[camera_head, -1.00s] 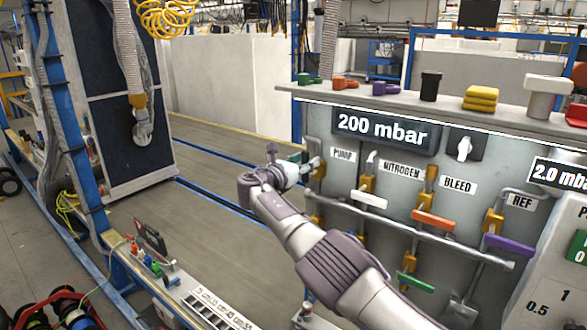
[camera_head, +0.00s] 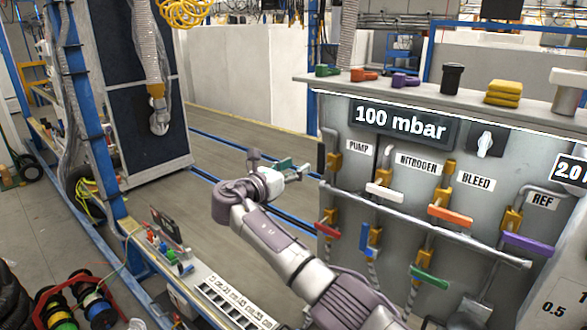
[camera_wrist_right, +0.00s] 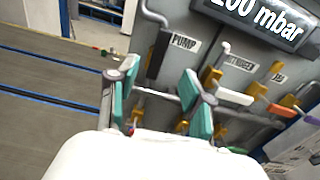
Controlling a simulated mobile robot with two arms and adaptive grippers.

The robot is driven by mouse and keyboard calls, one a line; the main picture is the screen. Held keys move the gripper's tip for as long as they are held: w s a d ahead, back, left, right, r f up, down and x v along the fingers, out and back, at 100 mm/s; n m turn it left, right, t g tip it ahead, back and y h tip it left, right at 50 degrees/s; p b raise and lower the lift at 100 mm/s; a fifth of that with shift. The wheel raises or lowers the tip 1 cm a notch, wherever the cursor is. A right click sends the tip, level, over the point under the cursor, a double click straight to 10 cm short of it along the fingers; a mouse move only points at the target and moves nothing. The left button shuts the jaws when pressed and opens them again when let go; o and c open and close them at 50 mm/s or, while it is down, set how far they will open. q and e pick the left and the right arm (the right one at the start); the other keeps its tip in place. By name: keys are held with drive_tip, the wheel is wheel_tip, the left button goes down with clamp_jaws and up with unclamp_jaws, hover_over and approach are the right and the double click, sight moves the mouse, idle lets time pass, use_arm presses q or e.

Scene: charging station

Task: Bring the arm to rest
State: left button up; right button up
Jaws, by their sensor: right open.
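My right gripper (camera_head: 290,168) is open and empty. It hangs in the air to the left of the station panel (camera_head: 478,222), apart from the PUMP valve (camera_head: 335,160). In the right wrist view its two teal-padded fingers (camera_wrist_right: 160,96) are spread, with the panel behind them. A dark upright handle (camera_wrist_right: 157,53) is left of the PUMP label there. My right arm reaches up from the bottom, bent at the wrist. The display (camera_head: 400,123) reads 100 mbar. My left gripper is not in view.
White (camera_head: 385,191), orange (camera_head: 450,215), purple (camera_head: 527,244) and green (camera_head: 429,277) valve handles stick out from the panel. Small coloured objects stand on the shelf above. A bench edge (camera_head: 230,300) lies left of my arm. The floor beyond the gripper is clear.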

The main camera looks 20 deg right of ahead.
idle(0.3)
drive_tip(key=s+a+f+m+g+y, duration=0.1)
drive_tip(key=s+f+m+y, duration=0.2)
drive_tip(key=f, duration=0.6)
drive_tip(key=s+a+f+m+y, duration=0.15)
drive_tip(key=s+f, duration=0.25)
drive_tip(key=f, duration=0.5)
drive_tip(key=s+f+m+g+y, duration=0.2)
drive_tip(key=s+f+m+y, duration=0.35)
drive_tip(key=s+f, duration=0.75)
drive_tip(key=s+a+m+g+y, duration=0.25)
drive_tip(key=s+m+y, duration=0.65)
drive_tip(key=s, duration=2)
wheel_tip(320, 180, down, 32)
drive_tip(key=s+m+g+h+b, duration=0.1)
drive_tip(key=m+g+h+b, duration=0.1)
drive_tip(key=m+h+b, duration=0.15)
drive_tip(key=s+d+f+b, duration=0.2)
drive_tip(key=s+d+f, duration=0.1)
drive_tip(key=s+f, duration=1.3)
drive_tip(key=shift+d+f+n+g, duration=0.15)
drive_tip(key=shift+f+n+g, duration=0.2)
drive_tip(key=shift+f, duration=0.25)
